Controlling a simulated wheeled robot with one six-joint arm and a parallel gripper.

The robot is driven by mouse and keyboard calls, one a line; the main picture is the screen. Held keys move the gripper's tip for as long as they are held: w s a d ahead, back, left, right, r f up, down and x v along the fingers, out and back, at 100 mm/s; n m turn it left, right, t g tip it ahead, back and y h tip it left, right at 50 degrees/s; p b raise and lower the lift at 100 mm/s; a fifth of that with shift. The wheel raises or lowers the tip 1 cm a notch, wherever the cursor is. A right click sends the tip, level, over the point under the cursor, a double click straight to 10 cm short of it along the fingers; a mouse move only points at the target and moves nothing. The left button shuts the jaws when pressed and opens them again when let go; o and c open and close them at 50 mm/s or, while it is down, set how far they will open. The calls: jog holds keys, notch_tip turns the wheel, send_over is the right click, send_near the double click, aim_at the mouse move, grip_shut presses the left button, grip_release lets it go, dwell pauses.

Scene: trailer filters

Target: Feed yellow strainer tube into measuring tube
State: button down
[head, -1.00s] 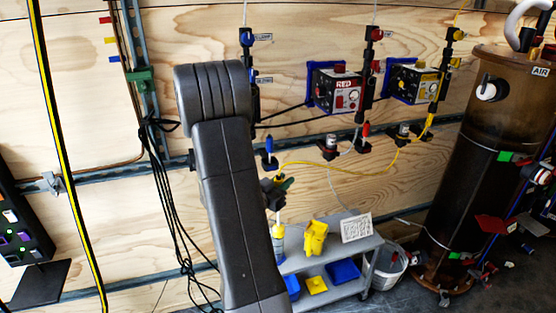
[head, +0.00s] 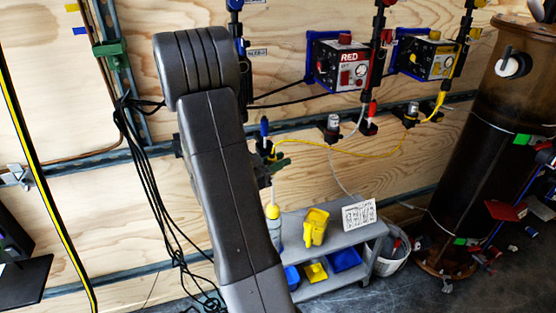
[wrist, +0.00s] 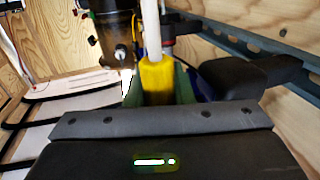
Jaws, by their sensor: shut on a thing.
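My gripper (wrist: 158,88) has green fingers shut on the yellow body of the strainer tube (wrist: 157,75). A white tube runs up from this body in the wrist view. In the head view my gripper (head: 274,163) is partly behind my arm, and the held part is hard to make out. Below it stands a pale upright container with a yellow top (head: 272,212) beside the grey cart. This may be the measuring tube, but I cannot tell for sure. A thin pale line shows between the gripper and that top; whether it enters is unclear.
The grey cart (head: 345,226) carries a yellow jug (head: 314,227) and a printed card (head: 358,214), with blue and yellow bins below. A yellow hose (head: 345,152) runs along the wall towards my gripper. A white bucket (head: 392,255) and brown tank (head: 470,145) stand right. Black cables hang left.

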aim_at(272, 207)
jog(key=shift+f+b, duration=5)
jog(key=shift+f, duration=2.7)
jog(key=shift+f+b, duration=0.55)
jog(key=shift+f, duration=0.3)
jog(key=c, duration=1.2)
grip_release()
jog(key=shift+o, duration=0.2)
jog(key=shift+a, duration=0.1)
jog(key=p+v, duration=0.2)
jog(key=v, duration=1.1)
jog(key=shift+s+a, duration=0.2)
jog(key=shift+a, duration=0.05)
jog(key=shift+f, duration=0.1)
